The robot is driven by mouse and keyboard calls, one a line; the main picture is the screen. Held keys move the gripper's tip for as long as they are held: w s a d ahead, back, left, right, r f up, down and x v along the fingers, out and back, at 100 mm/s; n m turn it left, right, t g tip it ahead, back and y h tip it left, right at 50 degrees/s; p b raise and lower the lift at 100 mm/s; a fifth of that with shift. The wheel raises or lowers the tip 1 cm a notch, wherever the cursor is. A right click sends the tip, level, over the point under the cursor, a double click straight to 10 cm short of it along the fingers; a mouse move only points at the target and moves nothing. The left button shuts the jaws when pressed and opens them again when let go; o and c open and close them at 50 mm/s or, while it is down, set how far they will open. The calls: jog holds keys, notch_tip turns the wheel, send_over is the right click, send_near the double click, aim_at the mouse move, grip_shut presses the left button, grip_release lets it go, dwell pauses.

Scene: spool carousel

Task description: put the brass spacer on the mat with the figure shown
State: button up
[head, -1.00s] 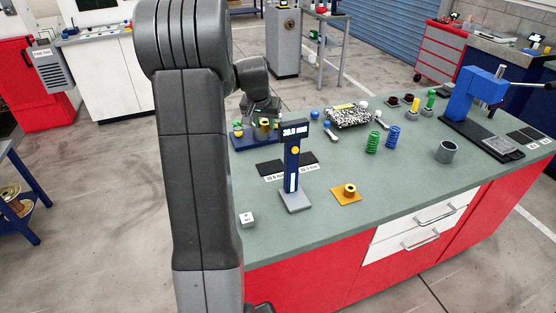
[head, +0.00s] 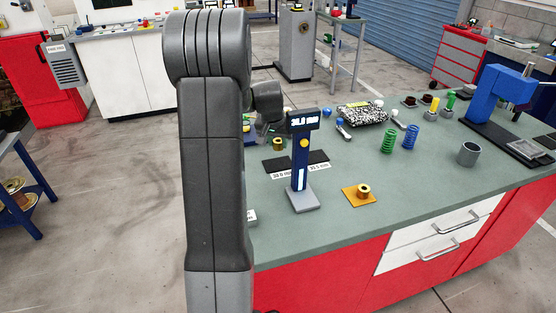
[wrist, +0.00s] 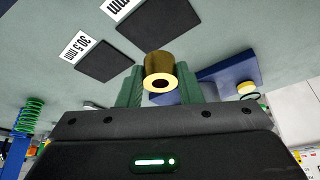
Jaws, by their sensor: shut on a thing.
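My gripper (wrist: 160,90) is shut on a brass spacer (wrist: 158,68), a short cylinder with a hole, held between its green fingers in the wrist view. In the head view the held spacer (head: 278,143) shows below my gripper (head: 276,133), above the bench near the mats. Two black mats lie side by side: one (wrist: 104,60) has a label reading 30.5 mm (wrist: 78,47), the other (wrist: 155,28) has a label (wrist: 116,6) cut off to "mm". A blue gauge (head: 299,160) has a lit display (head: 304,119), apparently 30.0 mm, its digits blurred.
A blue tray (wrist: 228,82) is close to my gripper. Springs (head: 389,141), a grey cup (head: 468,153) and a blue press (head: 492,97) stand farther right.

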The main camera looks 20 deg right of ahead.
aim_at(279, 162)
jog(key=shift+f+p, duration=0.35)
jog(key=shift+f, duration=2.75)
jog(key=shift+f, duration=0.15)
jog(key=o, duration=1.2)
jog(key=shift+c, duration=0.2)
jog(key=shift+r, duration=0.3)
jog(key=b+v, duration=0.1)
jog(key=v, duration=1)
jog(key=shift+a+r, duration=0.2)
jog(key=shift+r, duration=0.1)
jog(key=shift+s, duration=0.1)
